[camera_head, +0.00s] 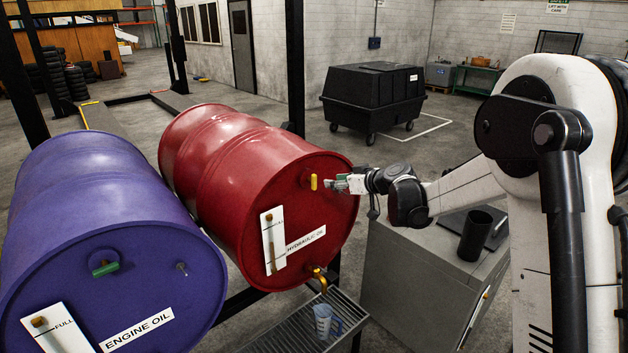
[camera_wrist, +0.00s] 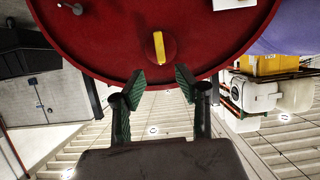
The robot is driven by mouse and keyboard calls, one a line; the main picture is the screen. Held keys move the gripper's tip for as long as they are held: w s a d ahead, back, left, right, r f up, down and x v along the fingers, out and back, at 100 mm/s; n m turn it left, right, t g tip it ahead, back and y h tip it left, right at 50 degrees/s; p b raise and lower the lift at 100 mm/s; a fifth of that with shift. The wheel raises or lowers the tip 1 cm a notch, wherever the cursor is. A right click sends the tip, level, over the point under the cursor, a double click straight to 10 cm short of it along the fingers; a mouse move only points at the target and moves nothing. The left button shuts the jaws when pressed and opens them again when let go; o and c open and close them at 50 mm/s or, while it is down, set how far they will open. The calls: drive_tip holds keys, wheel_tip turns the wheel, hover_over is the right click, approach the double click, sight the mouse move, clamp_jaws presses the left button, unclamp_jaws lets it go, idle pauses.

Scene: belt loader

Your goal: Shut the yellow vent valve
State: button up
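The yellow vent valve (camera_head: 314,182) is a short bar handle on the upper end face of the red hydraulic oil drum (camera_head: 226,150). It stands upright in the head view. In the wrist view the yellow handle (camera_wrist: 159,47) points nearly along the line of my fingers, just ahead of the gap between them. My gripper (camera_head: 336,184) is to the right of the handle in the head view, close to the drum face. In the wrist view my gripper (camera_wrist: 157,80) is open and empty, its green-padded fingers to either side and apart from the handle.
A purple engine oil drum (camera_head: 110,210) with a green handle (camera_head: 106,268) lies at left. A yellow tap (camera_head: 320,278) sits low on the red drum above a measuring jug (camera_head: 323,320) on a grating. A grey cabinet (camera_head: 410,275) stands below my arm.

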sight(316, 181)
drive_tip(key=p+x, duration=0.2)
drive_tip(key=x, duration=0.9)
drive_tip(key=shift+c, duration=0.3)
clamp_jaws()
